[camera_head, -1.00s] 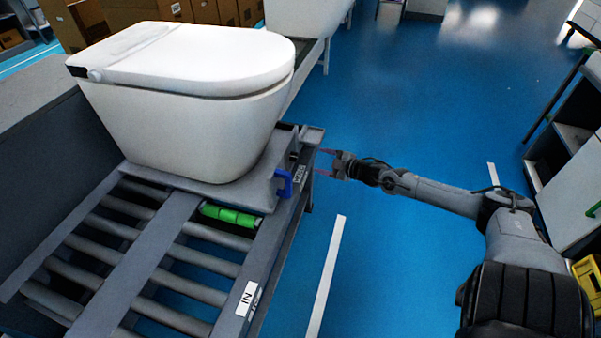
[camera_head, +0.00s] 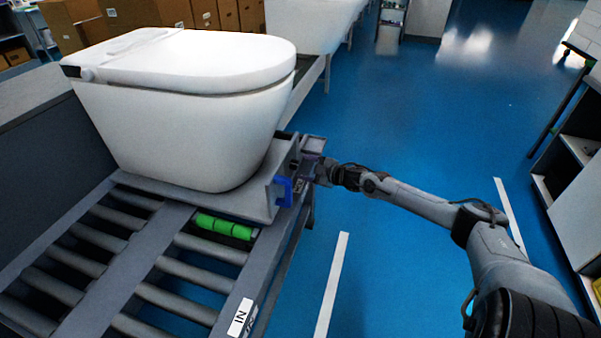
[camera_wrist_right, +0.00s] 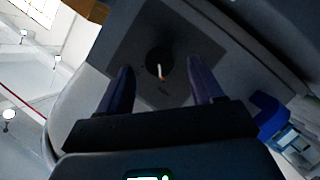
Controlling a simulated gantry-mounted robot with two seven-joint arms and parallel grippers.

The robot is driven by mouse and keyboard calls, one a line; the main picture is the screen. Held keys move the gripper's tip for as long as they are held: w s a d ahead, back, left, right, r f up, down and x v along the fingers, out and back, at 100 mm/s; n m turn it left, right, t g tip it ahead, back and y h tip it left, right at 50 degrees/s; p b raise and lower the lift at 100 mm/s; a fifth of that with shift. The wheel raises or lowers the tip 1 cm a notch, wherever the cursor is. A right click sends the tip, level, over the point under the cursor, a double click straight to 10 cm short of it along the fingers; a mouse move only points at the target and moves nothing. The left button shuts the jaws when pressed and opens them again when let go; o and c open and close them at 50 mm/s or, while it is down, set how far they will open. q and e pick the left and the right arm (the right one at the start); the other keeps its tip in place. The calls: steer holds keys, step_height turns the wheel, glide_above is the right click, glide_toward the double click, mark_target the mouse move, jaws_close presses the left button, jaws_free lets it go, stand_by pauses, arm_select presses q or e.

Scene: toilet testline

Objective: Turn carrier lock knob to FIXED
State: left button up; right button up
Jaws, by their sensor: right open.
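The lock knob (camera_wrist_right: 159,64) is a dark round disc with a pale and orange pointer line, on a dark square plate (camera_wrist_right: 178,38) of the carrier (camera_head: 256,199). My right gripper (camera_wrist_right: 160,84) is open, its two fingers on either side of the knob in the wrist view; I cannot tell whether they touch it. In the head view the right gripper (camera_head: 304,168) is at the carrier's right side face and hides the knob. The carrier bears a white toilet (camera_head: 180,120). My left gripper is not in view.
A blue bracket (camera_head: 284,191) sticks out of the carrier close to my right gripper, and also shows in the wrist view (camera_wrist_right: 268,117). A roller conveyor (camera_head: 165,270) with a green roller (camera_head: 223,227) lies in front.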

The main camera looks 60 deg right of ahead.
mark_target(298, 166)
steer(key=shift+b+x, duration=0.7)
steer(key=shift+x, duration=0.45)
steer(key=shift+w+f, duration=0.15)
steer(key=shift+w, duration=0.3)
steer(key=shift+d, duration=0.1)
